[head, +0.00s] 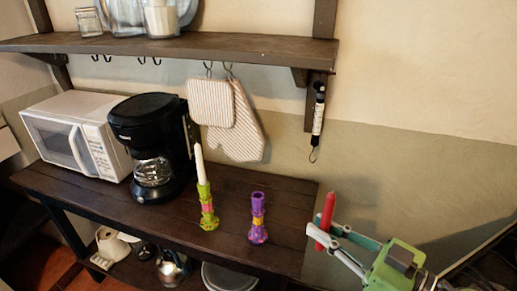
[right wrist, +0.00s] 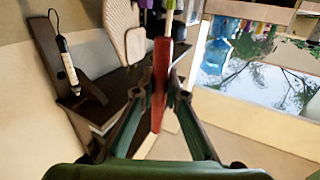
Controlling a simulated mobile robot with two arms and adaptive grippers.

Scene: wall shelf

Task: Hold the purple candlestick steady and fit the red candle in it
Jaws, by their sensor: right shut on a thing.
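The purple candlestick (head: 257,219), with a yellow band, stands upright and empty on the dark wooden table near its right end. The red candle (head: 327,212) is held upright by my right gripper (head: 325,236), off the table's right end and to the right of the candlestick, clearly apart from it. The right wrist view also shows the red candle (right wrist: 161,82) between the two fingers of the right gripper (right wrist: 158,95). My left gripper is in neither view, and nothing holds the candlestick.
A green and pink candlestick (head: 207,206) with a white candle (head: 200,163) stands left of the purple one. A black coffee maker (head: 150,120) and a white microwave (head: 75,130) stand farther left. A wall shelf (head: 180,47) with hanging oven mitts (head: 238,135) is above the dark table (head: 110,215).

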